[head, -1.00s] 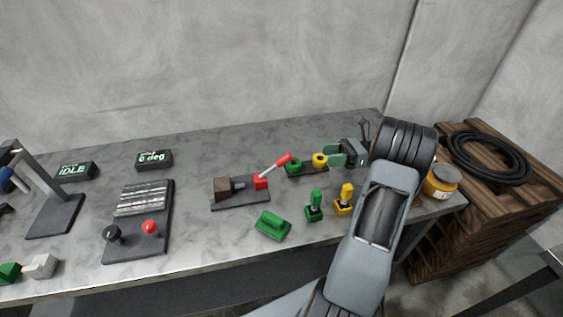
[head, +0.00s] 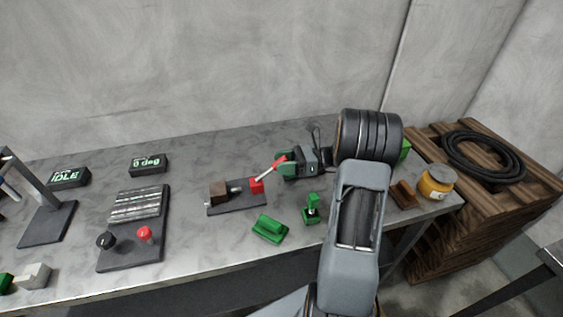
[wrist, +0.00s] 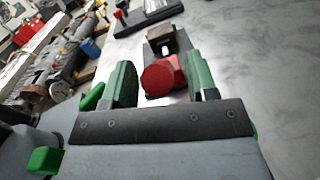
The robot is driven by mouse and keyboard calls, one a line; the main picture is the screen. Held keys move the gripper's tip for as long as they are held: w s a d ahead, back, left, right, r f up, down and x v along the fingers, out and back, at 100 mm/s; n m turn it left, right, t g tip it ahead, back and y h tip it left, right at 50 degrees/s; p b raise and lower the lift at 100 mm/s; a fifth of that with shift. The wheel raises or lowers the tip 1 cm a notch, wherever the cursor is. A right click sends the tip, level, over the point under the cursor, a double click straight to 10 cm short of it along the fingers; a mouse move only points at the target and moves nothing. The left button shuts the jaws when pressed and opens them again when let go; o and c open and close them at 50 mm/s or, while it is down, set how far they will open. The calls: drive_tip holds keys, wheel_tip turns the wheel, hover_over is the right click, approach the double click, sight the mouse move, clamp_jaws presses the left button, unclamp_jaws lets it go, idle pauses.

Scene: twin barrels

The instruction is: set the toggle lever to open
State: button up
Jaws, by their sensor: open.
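The toggle lever has a red grip (head: 278,161) on a pale rod that slants up and right from a red block (head: 256,186). It stands on a dark base plate (head: 232,208) with a brown block (head: 218,191). My gripper (head: 286,167) is at the upper end of the lever, coming from the right. In the wrist view, the round red grip end (wrist: 158,79) shows between my open green fingers (wrist: 160,62), with gaps visible on both sides. How deep the grip sits between them is hard to tell.
A green block (head: 270,228) and a green upright piece (head: 311,208) stand on the bench (head: 190,255) in front of the lever. A panel with black and red knobs (head: 146,234) lies left. An orange jar (head: 436,181) is at the right end.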

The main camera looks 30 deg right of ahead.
drive_tip(key=shift+w+a, duration=0.1)
drive_tip(key=shift+a, duration=0.2)
clamp_jaws()
idle(0.4)
